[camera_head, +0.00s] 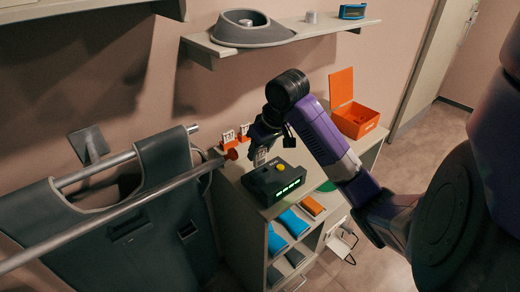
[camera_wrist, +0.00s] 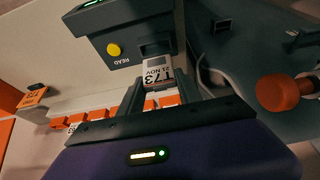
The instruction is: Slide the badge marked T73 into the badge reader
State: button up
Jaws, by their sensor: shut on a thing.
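The badge marked T73 (camera_wrist: 157,74) is a small white and grey card, held between the two fingers of my gripper (camera_wrist: 160,88) in the wrist view. In the head view, my gripper (camera_head: 262,143) is above the back edge of the dark grey badge reader (camera_head: 268,190), with the badge (camera_head: 261,158) just below it. The reader has a yellow button and green lit marks on its front; it also fills the upper middle of the wrist view (camera_wrist: 98,22), marked READ. The badge's far end meets the reader's edge in that view. I cannot tell whether it has entered a slot.
Other badges stand in orange holders (camera_head: 229,141) behind the reader on the cabinet top (camera_head: 225,178). An open orange box (camera_head: 355,120) is to the right. A wall shelf (camera_head: 295,35) is above.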

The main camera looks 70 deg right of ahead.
aim_at(261, 158)
jog(key=shift+f+b, duration=1.7)
jog(key=shift+f, duration=0.6)
jog(key=o, duration=1.4)
jog(key=shift+r, duration=0.1)
jog(key=p+v, duration=0.1)
jog(key=v, duration=0.5)
jog(key=shift+s+r, duration=0.1)
jog(key=shift+s+a+r+p, duration=0.1)
jog(key=shift+r+p, duration=0.15)
jog(key=shift+r, duration=0.1)
jog(key=shift+s+a+r+p, duration=0.1)
jog(key=shift+a+r+p, duration=0.05)
jog(key=shift+r+p, duration=0.15)
